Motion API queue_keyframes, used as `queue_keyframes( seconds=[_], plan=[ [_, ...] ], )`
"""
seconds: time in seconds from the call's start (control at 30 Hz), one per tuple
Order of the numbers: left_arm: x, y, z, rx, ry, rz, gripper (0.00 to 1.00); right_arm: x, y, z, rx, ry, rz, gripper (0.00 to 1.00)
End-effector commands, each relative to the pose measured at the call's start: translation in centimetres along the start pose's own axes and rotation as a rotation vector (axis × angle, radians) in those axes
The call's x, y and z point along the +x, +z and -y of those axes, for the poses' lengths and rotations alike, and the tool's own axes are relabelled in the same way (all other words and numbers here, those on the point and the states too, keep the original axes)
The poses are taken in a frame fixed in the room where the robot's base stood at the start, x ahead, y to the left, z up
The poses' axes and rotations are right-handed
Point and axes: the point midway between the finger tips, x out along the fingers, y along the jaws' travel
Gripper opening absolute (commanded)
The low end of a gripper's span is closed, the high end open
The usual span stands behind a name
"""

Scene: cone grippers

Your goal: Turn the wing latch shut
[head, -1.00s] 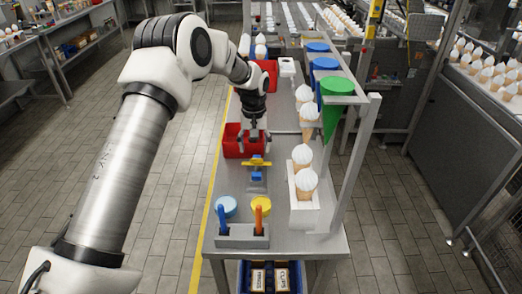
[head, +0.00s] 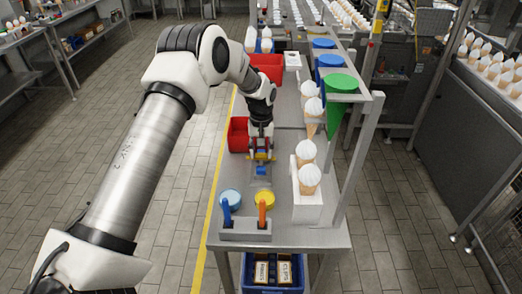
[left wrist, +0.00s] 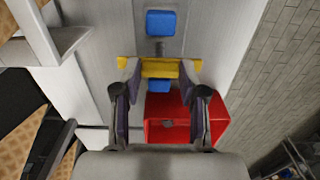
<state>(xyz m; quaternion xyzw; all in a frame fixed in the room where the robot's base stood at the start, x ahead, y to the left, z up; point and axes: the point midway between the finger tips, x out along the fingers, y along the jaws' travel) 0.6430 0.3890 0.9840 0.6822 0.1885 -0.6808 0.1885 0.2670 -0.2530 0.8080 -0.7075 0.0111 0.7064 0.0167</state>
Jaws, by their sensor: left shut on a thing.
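The wing latch (left wrist: 160,68) is a yellow bar with a blue block on either side of it. It lies crosswise on the grey bench in the left wrist view. In the head view its yellow wing (head: 271,156) shows just under my gripper. My left gripper (head: 262,154) points down over it. In the left wrist view the gripper's two fingers (left wrist: 160,70) are shut on the yellow wing, one at each side. My right gripper is in neither view.
A red bin (head: 238,136) stands close beside the gripper. A white rack with cones (head: 307,207) and a metal frame (head: 356,150) stand to the right.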

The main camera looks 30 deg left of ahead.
Motion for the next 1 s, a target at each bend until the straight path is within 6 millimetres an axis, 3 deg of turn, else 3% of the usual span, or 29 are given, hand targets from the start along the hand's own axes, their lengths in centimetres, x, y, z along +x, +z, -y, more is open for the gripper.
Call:
queue_keyframes(
  seconds=[0.37, 1.0],
  plan=[
    [0.23, 0.01, 0.05, 0.154, -0.001, 0.001, 0.07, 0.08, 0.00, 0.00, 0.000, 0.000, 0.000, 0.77],
    [0.30, 0.04, 0.03, 0.737, 0.000, 0.002, 0.07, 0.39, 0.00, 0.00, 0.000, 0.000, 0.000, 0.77]
  ],
)
